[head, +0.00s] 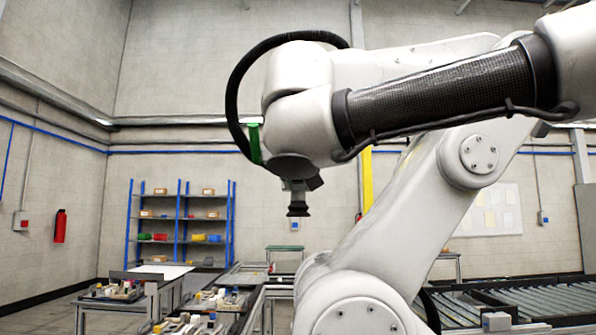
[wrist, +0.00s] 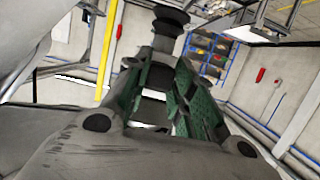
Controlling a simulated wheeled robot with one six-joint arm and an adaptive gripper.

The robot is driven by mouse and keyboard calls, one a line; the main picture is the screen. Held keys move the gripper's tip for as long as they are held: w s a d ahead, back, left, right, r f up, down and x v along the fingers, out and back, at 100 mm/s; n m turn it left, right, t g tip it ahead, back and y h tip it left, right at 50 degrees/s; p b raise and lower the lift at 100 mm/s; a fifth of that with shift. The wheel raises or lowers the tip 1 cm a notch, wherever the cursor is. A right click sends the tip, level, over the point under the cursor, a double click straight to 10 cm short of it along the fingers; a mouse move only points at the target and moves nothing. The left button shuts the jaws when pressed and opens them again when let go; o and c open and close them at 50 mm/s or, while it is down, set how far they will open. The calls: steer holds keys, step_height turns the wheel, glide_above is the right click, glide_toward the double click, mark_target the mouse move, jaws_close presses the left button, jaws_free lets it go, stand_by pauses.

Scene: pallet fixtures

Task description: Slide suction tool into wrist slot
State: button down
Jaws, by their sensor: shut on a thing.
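My gripper (wrist: 160,76) points away from the wrist camera, with green-padded dark fingers on either side of a dark tool body. It is shut on the suction tool, whose black ribbed cup (wrist: 169,24) sticks out beyond the fingertips. In the head view the suction tool's cup (head: 298,209) hangs upright, opening down, in free air below my wrist. A green piece (head: 255,144) sits on the left side of my wrist; I cannot tell whether it is the wrist slot. The part of the tool between the fingers is mostly hidden.
Worktables with trays of loose parts (head: 122,291) stand low at the left and centre. A blue shelf rack (head: 181,220) with bins is against the back wall. A roller conveyor (head: 540,298) lies at the right. The air around the tool is clear.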

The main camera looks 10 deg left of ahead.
steer(key=shift+w, duration=0.2)
steer(key=shift+w+a, duration=0.15)
steer(key=shift+w, duration=0.2)
stand_by(0.5)
steer(key=c, duration=1.1)
jaws_free()
steer(key=shift+f, duration=0.1)
steer(key=shift+s, duration=0.1)
steer(key=v, duration=1.2)
